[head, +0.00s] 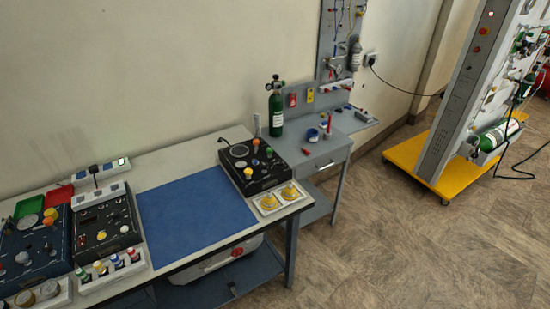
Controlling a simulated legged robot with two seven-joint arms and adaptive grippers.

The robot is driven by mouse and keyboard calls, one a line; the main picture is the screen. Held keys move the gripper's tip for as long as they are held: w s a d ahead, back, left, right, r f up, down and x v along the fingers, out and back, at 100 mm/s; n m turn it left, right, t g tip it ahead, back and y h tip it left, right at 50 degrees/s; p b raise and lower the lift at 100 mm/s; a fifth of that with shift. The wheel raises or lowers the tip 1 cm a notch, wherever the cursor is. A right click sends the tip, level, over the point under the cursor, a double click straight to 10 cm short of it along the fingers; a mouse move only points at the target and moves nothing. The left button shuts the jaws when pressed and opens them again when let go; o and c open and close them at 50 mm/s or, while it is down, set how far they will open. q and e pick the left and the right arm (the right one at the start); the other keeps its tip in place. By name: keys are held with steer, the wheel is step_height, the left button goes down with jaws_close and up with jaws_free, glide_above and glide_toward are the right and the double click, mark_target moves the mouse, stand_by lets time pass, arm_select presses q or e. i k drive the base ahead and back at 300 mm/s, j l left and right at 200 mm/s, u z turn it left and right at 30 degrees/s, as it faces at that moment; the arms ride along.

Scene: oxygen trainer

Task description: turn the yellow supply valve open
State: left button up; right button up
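Neither of my grippers is in view. Several yellow parts show, and I cannot tell which one is the supply valve. A yellow knob (248,173) stands on the front left of a black panel box (268,178) at the right end of the bench. Two yellow round parts (268,202) sit in a white tray in front of that box. A small yellow knob (101,236) is on another black box (114,218) at the left.
A blue mat (196,222) lies bare between the boxes on the bench. A green cylinder (276,120) stands on a grey side table (318,150). A yellow-based cart (405,154) with a tall grey panel stands at right. The floor (400,240) in front is clear.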

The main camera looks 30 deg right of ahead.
mark_target(249, 172)
steer(key=z, duration=0.85)
